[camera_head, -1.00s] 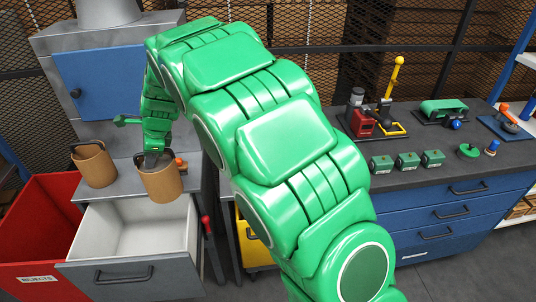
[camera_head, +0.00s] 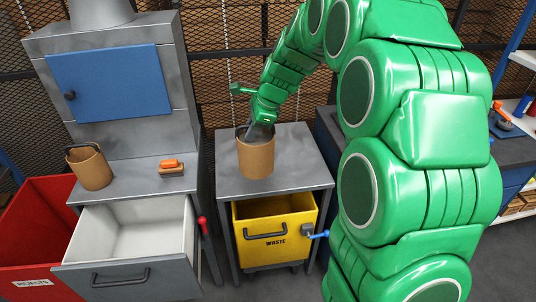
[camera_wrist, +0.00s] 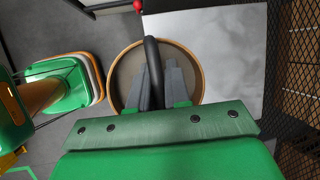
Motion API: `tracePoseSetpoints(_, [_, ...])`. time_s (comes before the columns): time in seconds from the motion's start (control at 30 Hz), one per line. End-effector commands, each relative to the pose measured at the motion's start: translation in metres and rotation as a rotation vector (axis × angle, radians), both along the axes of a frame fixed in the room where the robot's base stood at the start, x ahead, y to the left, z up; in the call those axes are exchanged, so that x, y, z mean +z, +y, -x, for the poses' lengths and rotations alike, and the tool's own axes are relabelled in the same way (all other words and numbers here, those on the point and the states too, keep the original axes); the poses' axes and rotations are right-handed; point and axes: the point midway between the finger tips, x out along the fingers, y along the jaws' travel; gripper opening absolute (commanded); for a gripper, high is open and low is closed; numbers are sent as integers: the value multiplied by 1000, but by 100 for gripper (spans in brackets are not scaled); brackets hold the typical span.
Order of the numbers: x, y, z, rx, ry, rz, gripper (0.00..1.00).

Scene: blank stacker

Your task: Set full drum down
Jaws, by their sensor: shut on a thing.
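My gripper (camera_head: 262,125) is shut on the black handle (camera_wrist: 152,62) of a brown, open-topped drum (camera_head: 256,158). The drum hangs upright below the fingers, over the grey top of the small table (camera_head: 300,150). I cannot tell whether its base touches the table. In the wrist view the drum's round rim (camera_wrist: 112,80) surrounds the grey fingers, which hide much of its inside; what fills it is unclear. A second brown drum (camera_head: 90,168) with a dark handle stands on the grey machine's ledge at the left.
An orange-handled tool (camera_head: 171,167) lies on the machine's ledge (camera_head: 125,185), above an open, empty-looking drawer (camera_head: 135,235). A yellow waste bin (camera_head: 275,225) sits under the small table. A red rejects bin (camera_head: 30,235) is at far left. The table's right side is clear.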

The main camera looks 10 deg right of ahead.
Motion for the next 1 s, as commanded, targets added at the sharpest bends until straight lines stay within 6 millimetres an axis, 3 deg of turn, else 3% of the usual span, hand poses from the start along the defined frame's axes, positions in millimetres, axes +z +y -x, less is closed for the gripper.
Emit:
tracePoseSetpoints(0.27, [-6, -8, -11, -6, 2, 1, 0])
tracePoseSetpoints(1.0, [-41, 2, -89, -5, 2, 1, 0])
